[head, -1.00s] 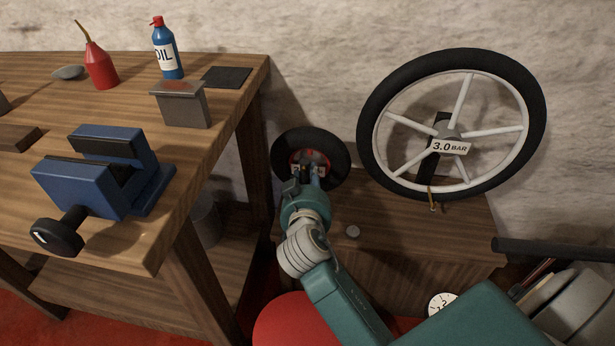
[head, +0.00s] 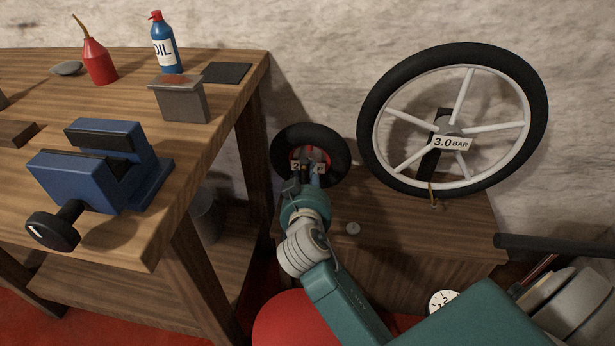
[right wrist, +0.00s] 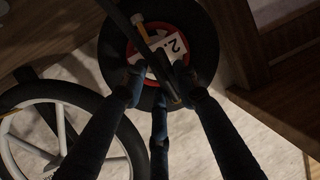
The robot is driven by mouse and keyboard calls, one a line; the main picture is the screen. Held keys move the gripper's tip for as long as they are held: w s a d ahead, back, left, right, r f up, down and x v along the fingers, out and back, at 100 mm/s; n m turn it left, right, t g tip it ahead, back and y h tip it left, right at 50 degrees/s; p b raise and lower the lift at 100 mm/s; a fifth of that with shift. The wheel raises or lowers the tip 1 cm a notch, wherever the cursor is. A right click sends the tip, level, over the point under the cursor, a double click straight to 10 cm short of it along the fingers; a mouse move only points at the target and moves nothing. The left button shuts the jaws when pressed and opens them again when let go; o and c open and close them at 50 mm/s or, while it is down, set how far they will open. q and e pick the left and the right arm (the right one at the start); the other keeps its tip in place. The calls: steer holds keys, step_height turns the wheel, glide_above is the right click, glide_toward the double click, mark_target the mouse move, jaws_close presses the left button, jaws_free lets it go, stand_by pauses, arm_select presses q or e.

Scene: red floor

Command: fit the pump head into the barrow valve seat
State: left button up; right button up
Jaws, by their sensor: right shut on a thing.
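The barrow wheel (head: 338,143) is a small black tyre with a red hub, leaning against the wall at the end of the wooden box. It fills the upper middle of the right wrist view (right wrist: 207,40), with a white label on its hub. My right gripper (head: 310,171) is in front of this hub, its dark blue fingers shut on a dark, bar-like piece, seemingly the pump head (right wrist: 155,62). A brass-coloured stem (right wrist: 141,27) shows beside the piece. The valve seat is mostly hidden, and I cannot tell whether the piece touches it. My left gripper is not in view.
A large spoked wheel (head: 376,106) marked 3.0 BAR stands on the wooden box (head: 400,232), right of my arm. The workbench (head: 120,232) at left carries a blue vise (head: 75,180). A dial gauge (head: 443,301) and a dark bar (head: 555,248) are at lower right.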

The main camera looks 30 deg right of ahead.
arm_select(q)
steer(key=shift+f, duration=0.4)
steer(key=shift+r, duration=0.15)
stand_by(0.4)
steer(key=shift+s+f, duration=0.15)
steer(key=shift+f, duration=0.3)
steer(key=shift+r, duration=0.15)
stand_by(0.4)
